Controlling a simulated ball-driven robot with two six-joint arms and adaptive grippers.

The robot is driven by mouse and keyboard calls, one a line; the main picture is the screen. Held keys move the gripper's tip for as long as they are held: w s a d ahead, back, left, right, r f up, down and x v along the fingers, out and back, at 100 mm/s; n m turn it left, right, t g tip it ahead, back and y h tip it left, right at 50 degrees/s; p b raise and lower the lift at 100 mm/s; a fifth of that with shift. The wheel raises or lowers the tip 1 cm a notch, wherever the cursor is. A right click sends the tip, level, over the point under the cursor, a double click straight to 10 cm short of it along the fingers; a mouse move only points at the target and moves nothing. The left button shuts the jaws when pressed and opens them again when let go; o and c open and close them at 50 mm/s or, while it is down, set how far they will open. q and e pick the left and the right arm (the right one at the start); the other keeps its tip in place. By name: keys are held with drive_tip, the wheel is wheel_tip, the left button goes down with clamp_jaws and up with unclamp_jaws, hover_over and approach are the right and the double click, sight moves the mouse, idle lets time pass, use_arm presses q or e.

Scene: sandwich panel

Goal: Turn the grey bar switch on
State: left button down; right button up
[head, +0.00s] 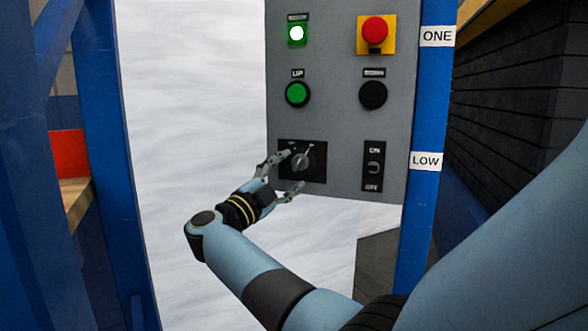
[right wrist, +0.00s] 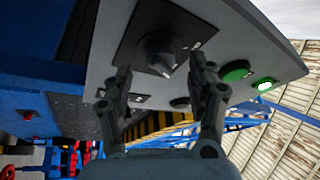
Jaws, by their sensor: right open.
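The grey bar switch (head: 302,161) is a round grey knob with a raised bar on a black square plate, low on the left of the grey panel. Its bar tilts toward the upper right in the head view; the small plate marks are hard to read. The knob also shows in the right wrist view (right wrist: 157,53). My right gripper (head: 291,171) is open in front of the plate's left part, one finger above the other. In the right wrist view the fingers (right wrist: 163,78) stand either side of the knob; contact cannot be told. My left gripper is out of view.
The grey panel (head: 338,110) also carries a lit green lamp (head: 297,33), a red mushroom button (head: 375,30) on yellow, a green button (head: 297,93), a black button (head: 373,95) and a small ON/OFF switch (head: 373,167) right of the knob. A blue post (head: 424,100) borders the panel.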

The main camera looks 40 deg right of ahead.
drive_tip(key=v, duration=0.9)
drive_tip(key=shift+d, duration=0.1)
drive_tip(key=s+a+f+n+t+y, duration=0.1)
drive_tip(key=s+f+n+t+y, duration=0.2)
drive_tip(key=s+f+n+y, duration=0.75)
drive_tip(key=s+a+f+n+t+p, duration=0.1)
drive_tip(key=s+a+f+n+t, duration=0.3)
drive_tip(key=f, duration=1.3)
drive_tip(key=s+d+f+n+t+y, duration=0.1)
drive_tip(key=s+f+n+t+y, duration=0.1)
drive_tip(key=s+f+n+y, duration=0.9)
drive_tip(key=s+f+n+g, duration=0.1)
drive_tip(key=s+f+g, duration=0.3)
drive_tip(key=s, duration=0.6)
drive_tip(key=s+a+f+n+g+h, duration=0.1)
drive_tip(key=s+f+g, duration=0.3)
drive_tip(key=s+f, duration=0.4)
drive_tip(key=s+f+n+g+h, duration=0.1)
drive_tip(key=s+f+g, duration=0.3)
drive_tip(key=s, duration=0.7)
wheel_tip(320, 180, down, 3)
drive_tip(key=shift+s+a+r, duration=0.1)
drive_tip(key=shift+s+a, duration=0.15)
drive_tip(key=shift+s, duration=0.1)
